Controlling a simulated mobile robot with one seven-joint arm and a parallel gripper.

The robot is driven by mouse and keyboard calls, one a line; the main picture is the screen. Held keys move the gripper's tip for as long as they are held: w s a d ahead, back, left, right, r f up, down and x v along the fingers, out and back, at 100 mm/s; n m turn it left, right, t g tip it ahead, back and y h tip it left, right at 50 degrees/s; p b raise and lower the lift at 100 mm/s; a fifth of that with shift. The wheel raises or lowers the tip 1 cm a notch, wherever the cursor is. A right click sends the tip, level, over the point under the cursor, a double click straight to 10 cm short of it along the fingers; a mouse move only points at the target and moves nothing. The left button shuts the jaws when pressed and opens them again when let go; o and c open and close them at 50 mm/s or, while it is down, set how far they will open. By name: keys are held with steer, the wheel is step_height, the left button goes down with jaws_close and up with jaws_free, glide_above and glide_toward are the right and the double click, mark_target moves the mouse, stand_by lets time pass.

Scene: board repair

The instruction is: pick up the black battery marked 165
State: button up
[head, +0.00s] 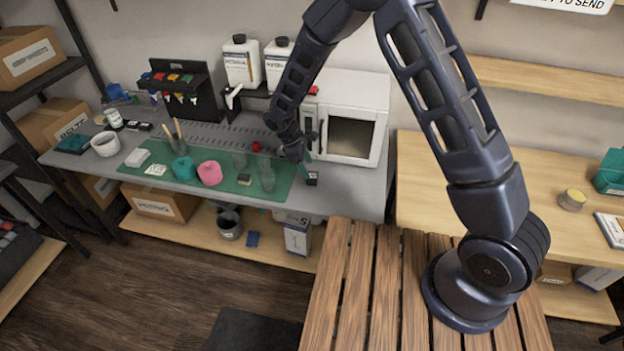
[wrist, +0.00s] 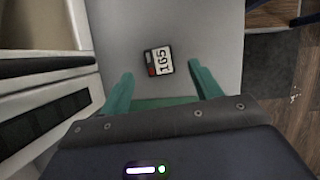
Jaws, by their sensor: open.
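The black battery marked 165 (wrist: 158,61) lies on the grey tabletop in the wrist view, its white label reading 165 with a small red patch at one side. In the head view it is a small dark block (head: 312,178) near the table's front right. My gripper (wrist: 164,82) is open, with its two green fingers apart. The battery shows between and a little beyond the fingertips, and nothing is held. In the head view my gripper (head: 305,158) hangs close above the battery; the exact height gap is hard to tell.
A white oven-like box (head: 352,125) stands just behind and right of my gripper. A green mat (head: 222,184) with cups and a pink lump (head: 209,173) lies to the left. The table's front edge and the dark floor (wrist: 283,100) are close by.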

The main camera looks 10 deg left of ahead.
mark_target(312, 175)
steer(key=shift+x, duration=2.95)
steer(key=c, duration=1.1)
steer(key=shift+r, duration=0.1)
